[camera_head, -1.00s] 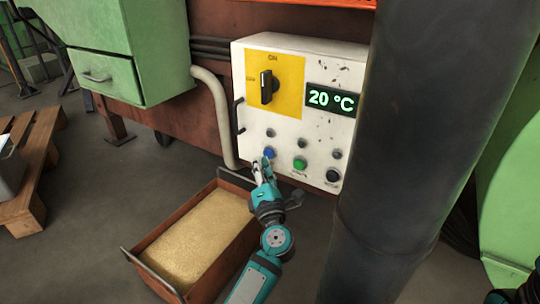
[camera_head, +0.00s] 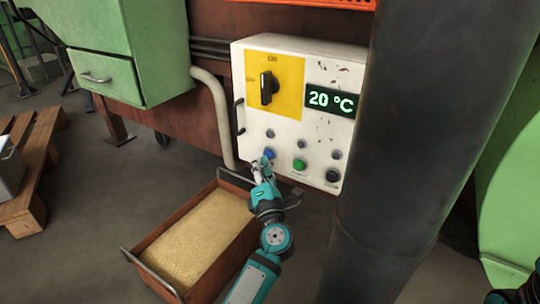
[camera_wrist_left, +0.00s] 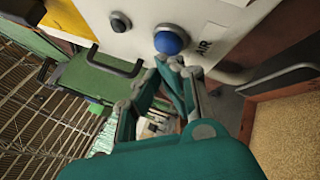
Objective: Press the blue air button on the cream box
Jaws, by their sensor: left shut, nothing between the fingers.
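The cream box (camera_head: 330,62) hangs on the rust-red wall, with a yellow panel, a black rotary switch and a display reading 20 °C. The blue air button (camera_head: 269,153) is at its lower left. In the left wrist view the blue button (camera_wrist_left: 170,40) is a round dome with the word AIR beside it. My left gripper (camera_head: 262,166) is shut and empty, its tips just below the blue button in the head view. In the left wrist view its fingertips (camera_wrist_left: 172,64) lie close to the button's edge. I cannot tell whether they touch. My right gripper is not in view.
A green button (camera_head: 299,164) and a black button (camera_head: 332,175) sit right of the blue one. A rusty tray (camera_head: 216,285) of golden grains stands below. A thick dark column (camera_head: 405,120) blocks the right. A grey pipe (camera_head: 219,110) runs left of the box.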

